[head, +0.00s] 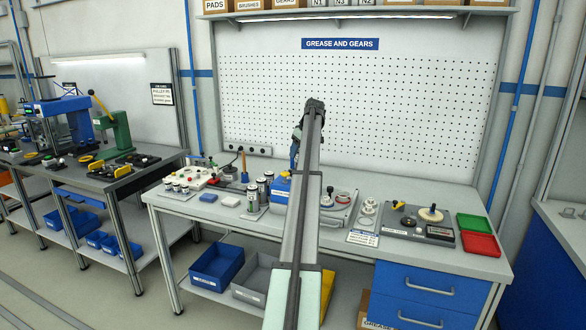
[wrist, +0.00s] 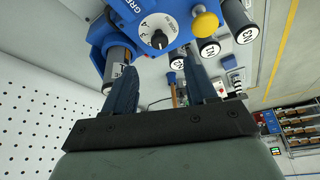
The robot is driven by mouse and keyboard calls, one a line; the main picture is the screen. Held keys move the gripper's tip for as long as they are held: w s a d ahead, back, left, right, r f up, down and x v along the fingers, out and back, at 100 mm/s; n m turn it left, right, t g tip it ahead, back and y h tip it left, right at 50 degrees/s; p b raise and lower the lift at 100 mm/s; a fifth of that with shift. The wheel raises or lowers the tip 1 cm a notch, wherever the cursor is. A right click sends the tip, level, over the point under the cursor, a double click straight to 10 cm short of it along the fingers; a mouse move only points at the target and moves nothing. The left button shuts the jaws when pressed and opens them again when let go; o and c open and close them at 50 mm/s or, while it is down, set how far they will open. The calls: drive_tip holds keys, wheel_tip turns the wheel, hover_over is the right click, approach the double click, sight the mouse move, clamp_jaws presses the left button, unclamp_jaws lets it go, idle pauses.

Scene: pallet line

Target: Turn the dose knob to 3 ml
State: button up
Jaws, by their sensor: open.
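The dose knob (wrist: 160,40) is a small black knob on a white round dial marked DOSE, at the top middle of the wrist view. The dial sits on a blue grease dispenser (wrist: 183,38). My gripper (wrist: 159,66) is open, its two dark blue fingers apart below the dial in the picture, with nothing between them. The knob looks clear of both fingers. In the head view my arm hides most of the dispenser (head: 281,190), and the knob cannot be made out there.
In the wrist view, a yellow knob (wrist: 205,22) and grey canisters marked N1 (wrist: 208,47) and N2 (wrist: 240,32) stand close right of the dial. A pegboard (head: 400,110) rises behind the workbench. Red (head: 480,244) and green (head: 474,222) trays lie at the bench's right end.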

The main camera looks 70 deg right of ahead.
drive_tip(key=x, duration=0.9)
drive_tip(key=c, duration=1.1)
